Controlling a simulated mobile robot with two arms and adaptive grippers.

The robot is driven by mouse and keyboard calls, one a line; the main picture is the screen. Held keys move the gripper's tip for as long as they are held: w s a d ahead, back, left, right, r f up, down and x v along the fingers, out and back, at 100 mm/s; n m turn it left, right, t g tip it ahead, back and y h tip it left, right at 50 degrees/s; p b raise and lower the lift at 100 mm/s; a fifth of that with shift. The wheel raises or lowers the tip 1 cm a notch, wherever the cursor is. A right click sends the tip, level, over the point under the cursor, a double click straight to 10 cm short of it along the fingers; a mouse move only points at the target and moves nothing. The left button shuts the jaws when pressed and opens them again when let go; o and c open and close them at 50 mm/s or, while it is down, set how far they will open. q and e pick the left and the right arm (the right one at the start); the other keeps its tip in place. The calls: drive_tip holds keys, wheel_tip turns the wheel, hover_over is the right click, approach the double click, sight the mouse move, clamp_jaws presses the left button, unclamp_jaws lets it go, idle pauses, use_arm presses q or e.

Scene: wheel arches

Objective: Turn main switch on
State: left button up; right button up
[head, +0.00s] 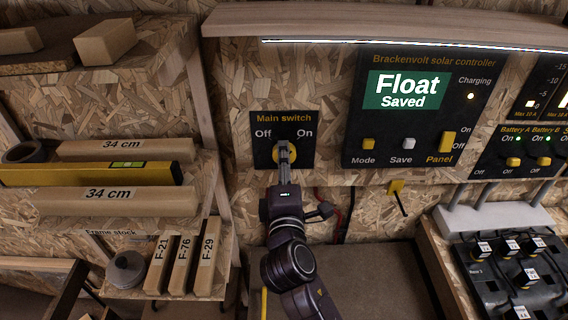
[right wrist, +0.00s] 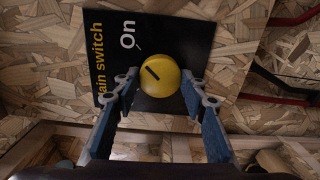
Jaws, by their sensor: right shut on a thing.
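The main switch is a black plate (head: 262,130) on the chipboard wall, with "Off" at left and "On" at right. Its yellow knob (right wrist: 160,92) is round with a short black mark. In the right wrist view, where the plate appears turned sideways, the mark slants toward the upper left, on the side of the "On" label (right wrist: 128,35). My right gripper (head: 284,150) is at the knob and hides most of it in the head view. In the right wrist view its two fingers (right wrist: 160,86) are shut on the knob, one on each side. My left gripper is not in view.
A solar controller panel (head: 425,110) reading "Float Saved" is right of the switch. A wooden shelf edge (head: 400,22) overhangs above. Shelves at left hold boxes and a yellow level (head: 100,173). A yellow hook (head: 396,188) and a grey-topped rack (head: 495,220) are at lower right.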

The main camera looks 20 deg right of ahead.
drive_tip(key=shift+f+m, duration=0.1)
drive_tip(key=shift+m, duration=0.3)
drive_tip(key=o, duration=1.2)
drive_tip(key=shift+c, duration=0.2)
